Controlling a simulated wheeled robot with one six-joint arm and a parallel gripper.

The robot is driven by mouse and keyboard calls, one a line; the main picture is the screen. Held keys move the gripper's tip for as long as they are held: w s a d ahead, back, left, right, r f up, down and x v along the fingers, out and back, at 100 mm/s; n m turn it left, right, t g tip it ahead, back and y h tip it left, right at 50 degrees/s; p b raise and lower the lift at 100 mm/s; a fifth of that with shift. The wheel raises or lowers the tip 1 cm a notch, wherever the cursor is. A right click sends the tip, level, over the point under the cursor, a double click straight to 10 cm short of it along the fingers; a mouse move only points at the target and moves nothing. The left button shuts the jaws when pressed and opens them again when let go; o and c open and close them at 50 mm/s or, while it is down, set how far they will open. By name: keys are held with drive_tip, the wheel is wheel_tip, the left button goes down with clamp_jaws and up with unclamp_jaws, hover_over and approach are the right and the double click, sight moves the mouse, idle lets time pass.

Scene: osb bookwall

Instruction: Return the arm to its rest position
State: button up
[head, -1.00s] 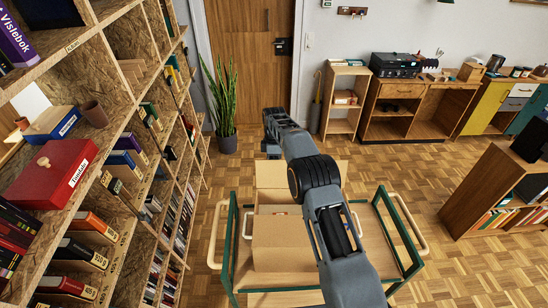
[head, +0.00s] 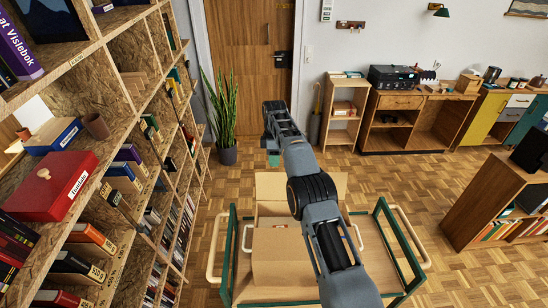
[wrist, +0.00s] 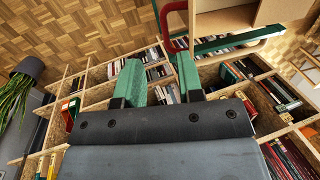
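My arm reaches up and forward over the cart in the head view, bent at its dark joint. My gripper (head: 272,150) is at its far end, above the floor beyond the cart and clear of everything around it. In the wrist view my gripper (wrist: 156,82) shows two green fingers standing apart with nothing between them. The bookshelf (wrist: 95,95) lies beyond the fingers in that view. Part of the cart and the cardboard box is hidden behind my arm in the head view.
A green-framed cart (head: 232,250) with an open cardboard box (head: 280,255) stands below my arm. The tall bookwall (head: 125,130) runs along the left. A potted plant (head: 222,115) stands by the door (head: 255,60). A low bookcase (head: 480,205) is at right. Floor between is free.

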drive_tip(key=s+d+r+m+t+b, duration=0.1)
drive_tip(key=s+d+r+m+t, duration=0.2)
drive_tip(key=s+r, duration=0.4)
drive_tip(key=s+d+r+m+b, duration=0.2)
drive_tip(key=s+d+r+m, duration=0.1)
drive_tip(key=s+r+m, duration=0.35)
drive_tip(key=s+d+f+m+t, duration=0.1)
drive_tip(key=s+f+m, duration=0.3)
drive_tip(key=s, duration=0.7)
drive_tip(key=s+d+f+m+t+b, duration=0.1)
drive_tip(key=s+d+f+m+t, duration=0.1)
drive_tip(key=s, duration=1)
wheel_tip(320, 180, down, 2)
drive_tip(key=shift+d+f+m, duration=0.1)
drive_tip(key=shift+d+m, duration=0.5)
drive_tip(key=shift+m, duration=0.25)
